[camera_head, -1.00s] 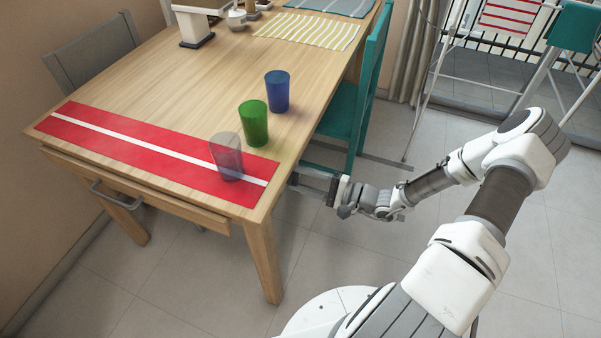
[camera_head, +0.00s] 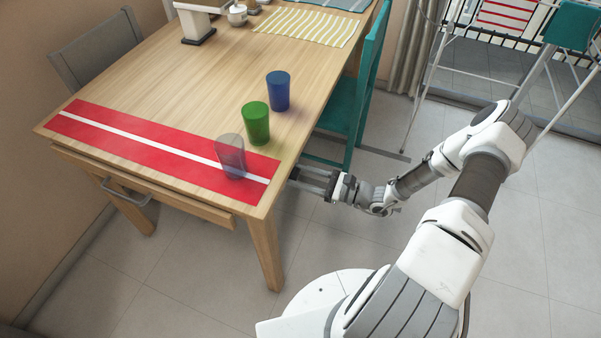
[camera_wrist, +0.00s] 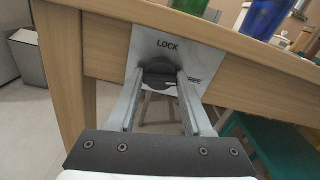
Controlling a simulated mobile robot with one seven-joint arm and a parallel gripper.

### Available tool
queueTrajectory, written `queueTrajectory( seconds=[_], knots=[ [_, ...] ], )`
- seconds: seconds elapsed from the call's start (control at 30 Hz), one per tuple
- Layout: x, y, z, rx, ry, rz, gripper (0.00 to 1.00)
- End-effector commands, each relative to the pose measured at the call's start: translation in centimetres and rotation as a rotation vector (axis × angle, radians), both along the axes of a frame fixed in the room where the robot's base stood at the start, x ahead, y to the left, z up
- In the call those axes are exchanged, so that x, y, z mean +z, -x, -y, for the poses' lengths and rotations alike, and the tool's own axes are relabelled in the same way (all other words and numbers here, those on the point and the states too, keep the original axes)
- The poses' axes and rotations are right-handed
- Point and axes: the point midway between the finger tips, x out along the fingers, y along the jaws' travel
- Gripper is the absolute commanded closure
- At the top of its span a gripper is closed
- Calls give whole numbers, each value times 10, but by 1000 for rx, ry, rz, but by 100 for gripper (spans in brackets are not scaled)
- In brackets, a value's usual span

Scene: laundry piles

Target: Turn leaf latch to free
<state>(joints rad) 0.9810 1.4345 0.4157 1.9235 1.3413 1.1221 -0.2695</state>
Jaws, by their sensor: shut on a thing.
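The leaf latch is a dark round knob (camera_wrist: 158,74) on a pale plate (camera_wrist: 150,48) fixed to the table's side, seen in the wrist view. The plate reads LOCK above the knob and FREE to its right. A short pale mark shows at the knob's right, on the FREE side; its exact angle is hard to tell. My gripper (camera_wrist: 161,82) has its two fingers on either side of the knob and is shut on it. In the head view my gripper (camera_head: 297,176) is at the table's right edge, below the top; the latch is hidden there.
The wooden table (camera_head: 160,85) carries a red runner (camera_head: 90,126), a clear cup (camera_head: 230,158), a green cup (camera_head: 255,124) and a blue cup (camera_head: 278,91) near the edge. A teal chair (camera_head: 352,105) stands beyond my gripper. The floor (camera_head: 520,240) at right is clear.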

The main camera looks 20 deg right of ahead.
Motion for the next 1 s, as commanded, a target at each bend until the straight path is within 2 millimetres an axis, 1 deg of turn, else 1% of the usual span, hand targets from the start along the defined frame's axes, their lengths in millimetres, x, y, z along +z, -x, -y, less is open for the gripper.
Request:
queueTrajectory(
  seconds=[0.2, 0.4, 0.93, 0.97, 1.0],
  knots=[
    [1, 0, 0, 1, -69, -93, 100],
    [1, 0, -1, 1, -104, -141, 100],
    [0, 0, 0, 0, -117, -158, 100],
    [0, 0, 0, 0, -117, -158, 46],
    [0, 0, 0, 0, -117, -158, 39]
  ],
)
